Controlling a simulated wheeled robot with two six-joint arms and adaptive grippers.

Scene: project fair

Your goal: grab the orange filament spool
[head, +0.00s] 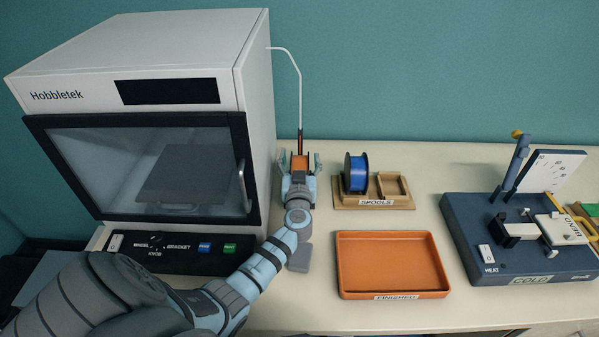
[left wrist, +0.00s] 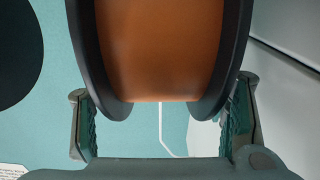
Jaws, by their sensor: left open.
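The orange filament spool (head: 299,163) has dark flanges and stands beside the printer, partly hidden by my left gripper. In the left wrist view the spool (left wrist: 160,50) fills the upper middle, with its orange winding between two black flanges. My left gripper (left wrist: 162,118) is open, with one finger on each side of the spool's lower edge. Gaps show between the fingers and the flanges at this edge. In the head view my left gripper (head: 300,168) reaches the spool from the front. My right gripper is not in view.
The white printer (head: 255,75) stands close on the left, and a thin white tube (head: 299,85) runs from it down towards the spool. A blue spool (head: 357,173) sits in the wooden spools rack (head: 375,203) on the right. An orange tray (head: 392,263) and a bending machine (head: 520,240) stand further right.

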